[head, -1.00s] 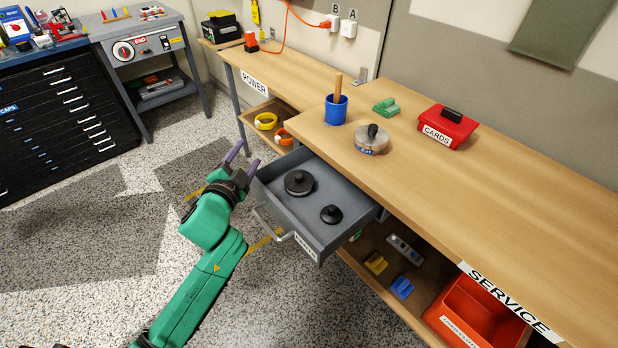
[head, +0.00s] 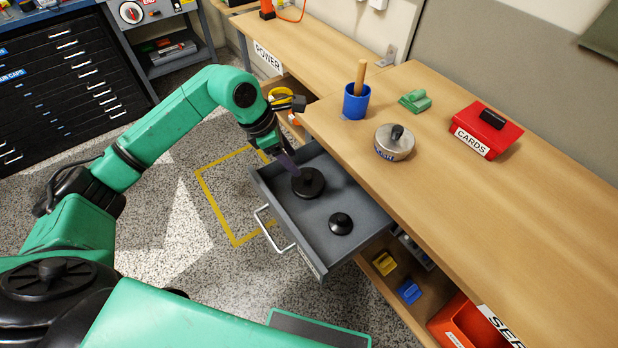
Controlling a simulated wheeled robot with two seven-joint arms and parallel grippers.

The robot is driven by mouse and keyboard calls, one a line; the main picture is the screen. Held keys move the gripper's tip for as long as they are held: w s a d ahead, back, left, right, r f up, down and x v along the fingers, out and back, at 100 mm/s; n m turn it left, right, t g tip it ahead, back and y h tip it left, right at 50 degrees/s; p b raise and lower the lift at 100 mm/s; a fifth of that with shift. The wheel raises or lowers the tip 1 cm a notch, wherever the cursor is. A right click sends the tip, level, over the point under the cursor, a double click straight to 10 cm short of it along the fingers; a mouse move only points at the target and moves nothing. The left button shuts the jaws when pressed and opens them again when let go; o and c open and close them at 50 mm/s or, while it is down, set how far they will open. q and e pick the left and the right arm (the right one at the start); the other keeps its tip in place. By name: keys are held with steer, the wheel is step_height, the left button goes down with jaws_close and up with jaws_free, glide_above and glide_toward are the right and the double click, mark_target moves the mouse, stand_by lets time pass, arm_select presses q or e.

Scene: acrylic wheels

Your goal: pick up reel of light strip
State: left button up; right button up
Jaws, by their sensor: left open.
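Two round black pieces with raised centre knobs sit in the open grey drawer (head: 325,262). The larger reel-like disc (head: 308,184) is toward the back left, and the smaller one (head: 341,223) is nearer the drawer's front right. No label shows on either, so I cannot tell for sure which is the reel of light strip. My right gripper is out of view.
The wooden bench (head: 480,215) overhangs the drawer on the right. On it are a blue cup (head: 356,104), a round tin (head: 394,143), a green item (head: 415,101) and a red CARDS box (head: 484,131). Yellow and blue pieces lie on the shelf below. The drawer walls limit side room.

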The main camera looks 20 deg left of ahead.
mark_target(308, 176)
arm_select(q)
steer(key=p+x, duration=0.1)
steer(key=x, duration=0.7)
steer(key=shift+w+d+f+p, duration=0.2)
steer(key=shift+w+p, duration=0.1)
steer(key=shift+p, duration=0.1)
steer(key=shift+f, duration=0.15)
jaws_close()
